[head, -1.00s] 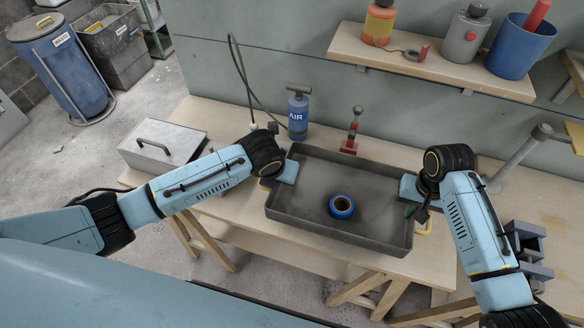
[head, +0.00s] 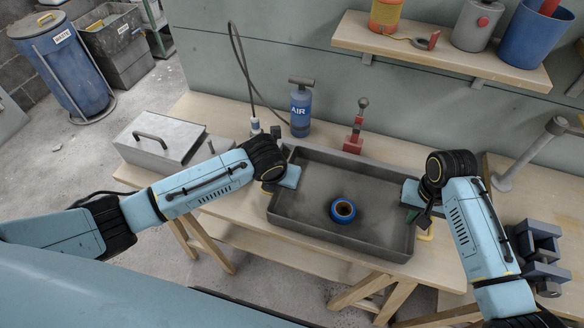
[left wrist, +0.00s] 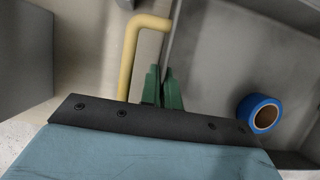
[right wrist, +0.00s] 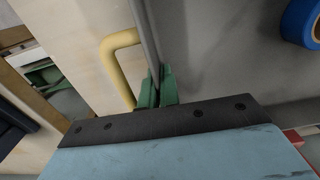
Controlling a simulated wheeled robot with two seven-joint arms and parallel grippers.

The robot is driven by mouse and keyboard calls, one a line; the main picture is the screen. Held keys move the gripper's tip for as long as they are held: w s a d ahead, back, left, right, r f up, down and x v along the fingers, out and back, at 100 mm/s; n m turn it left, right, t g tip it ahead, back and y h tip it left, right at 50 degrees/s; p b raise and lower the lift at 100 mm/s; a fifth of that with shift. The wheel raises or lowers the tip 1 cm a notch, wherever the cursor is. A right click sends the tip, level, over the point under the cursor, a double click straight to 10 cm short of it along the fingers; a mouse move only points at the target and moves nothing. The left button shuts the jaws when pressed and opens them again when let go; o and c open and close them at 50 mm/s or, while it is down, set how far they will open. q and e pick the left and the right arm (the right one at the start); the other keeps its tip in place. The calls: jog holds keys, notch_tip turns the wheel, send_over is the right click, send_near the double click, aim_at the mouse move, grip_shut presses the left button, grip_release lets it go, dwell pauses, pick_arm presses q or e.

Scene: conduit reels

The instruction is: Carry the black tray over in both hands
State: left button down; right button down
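The black tray (head: 300,222) is a wide, shallow, dark grey tray over the workbench; I cannot tell whether its underside touches the wood. A blue tape roll (head: 342,210) lies inside it and shows in the left wrist view (left wrist: 259,113). My left gripper (left wrist: 162,88) has its green fingers closed on one end wall, beside a yellow handle (left wrist: 136,45). My right gripper (right wrist: 157,88) has its green fingers on either side of the opposite wall, beside another yellow handle (right wrist: 115,65). In the head view the fingertips are mostly hidden.
A grey metal box (head: 162,140) stands on the workbench (head: 215,115) to the left. A blue AIR bottle (head: 301,108) and a red clamp-like tool (head: 355,130) stand behind the tray. A wall shelf (head: 440,55) holds containers. A blue-grey vise (head: 537,255) is at right.

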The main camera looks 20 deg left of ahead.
pick_arm(q)
jog(key=shift+f+b, duration=0.45)
jog(key=shift+f, duration=0.1)
pick_arm(e)
jog(key=shift+f, duration=0.5)
pick_arm(q)
jog(key=c, duration=1.6)
grip_release()
jog(key=shift+r, duration=0.15)
jog(key=shift+c, duration=0.2)
pick_arm(e)
jog(key=c, duration=1.6)
grip_release()
jog(key=shift+r, duration=0.15)
jog(key=shift+c, duration=0.2)
pick_arm(q)
jog(key=shift+r, duration=0.1)
jog(key=v, duration=1)
jog(key=shift+s+r, duration=0.2)
jog(key=shift+r, duration=0.1)
jog(key=shift+s+r, duration=0.25)
jog(key=shift+r, duration=0.2)
pick_arm(e)
jog(key=shift+r, duration=0.1)
notch_tip(320, 180, up, 10)
jog(key=shift+r, duration=0.9)
